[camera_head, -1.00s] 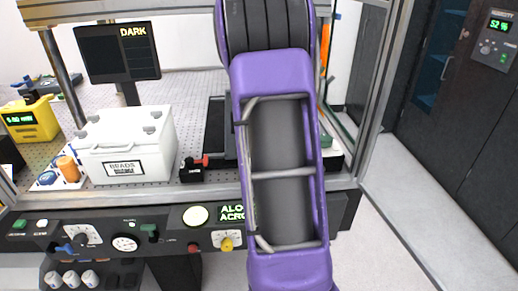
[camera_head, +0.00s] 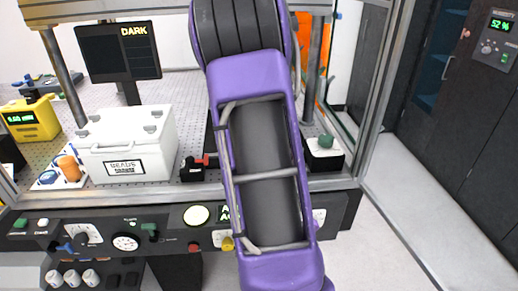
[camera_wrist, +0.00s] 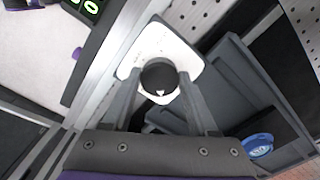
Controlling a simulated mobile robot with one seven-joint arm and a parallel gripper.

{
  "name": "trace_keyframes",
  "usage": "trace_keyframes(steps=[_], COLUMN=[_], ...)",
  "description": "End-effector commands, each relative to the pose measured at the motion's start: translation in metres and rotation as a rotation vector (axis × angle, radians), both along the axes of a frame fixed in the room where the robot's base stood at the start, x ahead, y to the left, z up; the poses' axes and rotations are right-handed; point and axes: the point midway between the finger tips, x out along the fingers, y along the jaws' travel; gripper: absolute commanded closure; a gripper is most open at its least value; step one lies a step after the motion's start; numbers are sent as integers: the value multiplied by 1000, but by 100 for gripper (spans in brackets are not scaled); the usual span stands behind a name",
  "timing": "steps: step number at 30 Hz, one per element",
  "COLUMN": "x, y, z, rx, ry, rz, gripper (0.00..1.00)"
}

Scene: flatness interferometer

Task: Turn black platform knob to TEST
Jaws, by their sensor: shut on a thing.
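The black knob (camera_wrist: 159,75) sits on a white plate (camera_wrist: 150,45) with rounded corners in the wrist view. A small white mark shows on the knob's lower side, toward my gripper. Marks on the plate are too small to read, so I cannot tell which one the knob points at. My gripper (camera_wrist: 160,82) has one finger on each side of the knob and is shut on it. In the head view my purple arm hides the gripper and the black knob.
In the head view, a white box (camera_head: 128,145) stands on the perforated table, with a green-topped block (camera_head: 325,143) at its right edge. The front panel (camera_head: 175,240) carries dials and buttons. A grey tray-like part (camera_wrist: 235,85) and a blue round piece (camera_wrist: 258,145) lie beside the plate.

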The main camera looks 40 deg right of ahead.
Motion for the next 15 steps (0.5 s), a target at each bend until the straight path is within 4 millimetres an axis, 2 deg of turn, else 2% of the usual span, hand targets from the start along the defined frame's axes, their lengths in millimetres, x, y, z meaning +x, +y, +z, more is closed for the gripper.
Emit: trace_keyframes(steps=[15], x=[1], y=[0], z=[0], rx=[0], ry=[1], rz=[-490], gripper=[96])
